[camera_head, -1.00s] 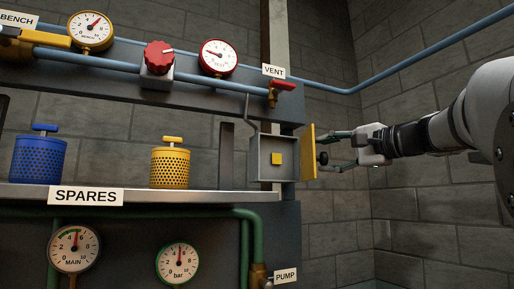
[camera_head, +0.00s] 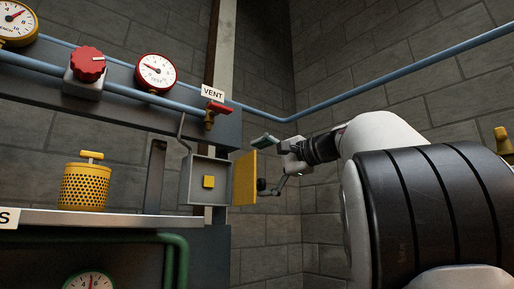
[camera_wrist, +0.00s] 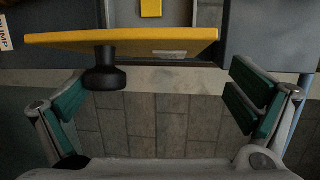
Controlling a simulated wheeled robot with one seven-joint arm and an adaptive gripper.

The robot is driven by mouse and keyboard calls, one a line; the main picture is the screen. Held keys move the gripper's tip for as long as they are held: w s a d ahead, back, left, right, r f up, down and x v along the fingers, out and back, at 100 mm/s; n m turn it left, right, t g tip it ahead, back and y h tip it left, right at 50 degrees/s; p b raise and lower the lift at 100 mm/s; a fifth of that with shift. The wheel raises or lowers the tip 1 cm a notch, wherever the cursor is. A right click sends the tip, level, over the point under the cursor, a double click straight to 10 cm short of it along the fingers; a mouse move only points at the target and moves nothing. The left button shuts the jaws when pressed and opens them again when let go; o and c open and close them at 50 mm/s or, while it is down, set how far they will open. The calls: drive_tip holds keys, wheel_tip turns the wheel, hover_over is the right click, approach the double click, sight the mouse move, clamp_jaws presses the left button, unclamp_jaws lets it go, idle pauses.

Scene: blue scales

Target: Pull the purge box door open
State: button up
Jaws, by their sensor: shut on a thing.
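The purge box (camera_head: 222,183) is a grey box with a yellow square (camera_head: 208,182) inside. Its yellow door (camera_head: 245,178) stands swung out on the right side, with the interior showing. A black knob (camera_wrist: 105,72) sticks out from the door (camera_wrist: 130,39) towards my gripper. My gripper (camera_head: 268,163) is at the door's outer side. In the wrist view my gripper (camera_wrist: 158,88) has its green-padded fingers wide apart. The knob lies between them, close to the left finger and well clear of the right one. Whether the left finger touches it I cannot tell.
A red-handled VENT valve (camera_head: 216,110) and a blue pipe (camera_head: 375,88) are above the box. A yellow perforated canister (camera_head: 87,185) stands on the shelf (camera_head: 110,219) at left. A brick wall is behind my arm.

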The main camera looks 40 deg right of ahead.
drive_tip(key=shift+s+d+r, duration=0.1)
drive_tip(key=shift+s+r, duration=0.5)
drive_tip(key=shift+c, duration=0.6)
drive_tip(key=shift+s+d+f+p, duration=0.1)
drive_tip(key=shift+s+d+p, duration=0.3)
drive_tip(key=shift+s, duration=0.2)
drive_tip(key=shift+c, duration=1.4)
drive_tip(key=shift+v, duration=0.8)
drive_tip(key=shift+c, duration=1.3)
drive_tip(key=shift+s+d+f+p, duration=0.1)
drive_tip(key=shift+d+p, duration=0.05)
drive_tip(key=shift+p, duration=0.15)
drive_tip(key=shift+c, duration=0.5)
drive_tip(key=shift+s+d+f+p, duration=0.15)
drive_tip(key=shift+s+d+p, duration=0.5)
drive_tip(key=shift+s, duration=0.3)
drive_tip(key=shift+s+d+f+p, duration=0.2)
drive_tip(key=shift+s+d+p, duration=0.3)
drive_tip(key=shift+s+d, duration=0.4)
drive_tip(key=shift+s+a+p, duration=0.15)
drive_tip(key=shift+p, duration=0.15)
